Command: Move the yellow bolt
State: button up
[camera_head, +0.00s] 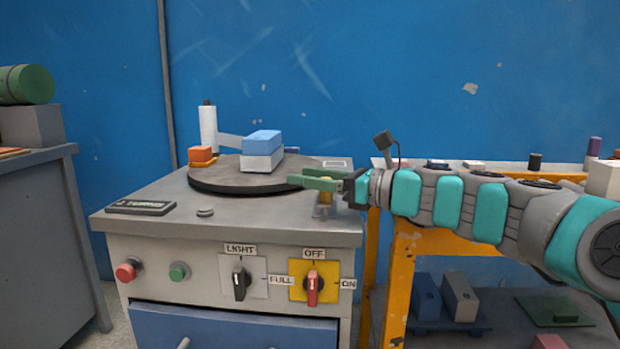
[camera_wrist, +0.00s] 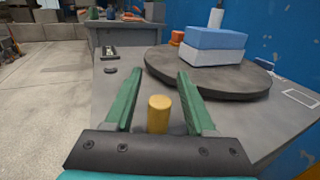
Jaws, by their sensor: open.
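The yellow bolt (camera_wrist: 158,114) stands upright on the grey cabinet top in the wrist view, low between my two green fingers. In the head view the yellow bolt (camera_head: 323,206) is mostly hidden under my gripper, near the top's right front. My gripper (camera_wrist: 155,92) is open, with a finger on each side of the bolt and gaps to both. In the head view my gripper (camera_head: 312,180) reaches in from the right, above the cabinet top. Whether the fingers are level with the bolt or above it is hard to tell.
A dark round turntable (camera_head: 235,184) holds a blue and white block (camera_head: 262,150). An orange block (camera_head: 200,154) and a white cylinder (camera_head: 208,128) stand behind it. A knob (camera_head: 205,212) and a dark plate (camera_head: 140,208) lie at the front left. An orange-framed shelf (camera_head: 440,240) stands right.

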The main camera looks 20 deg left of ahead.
grip_shut()
dwell(0.4)
dwell(1.0)
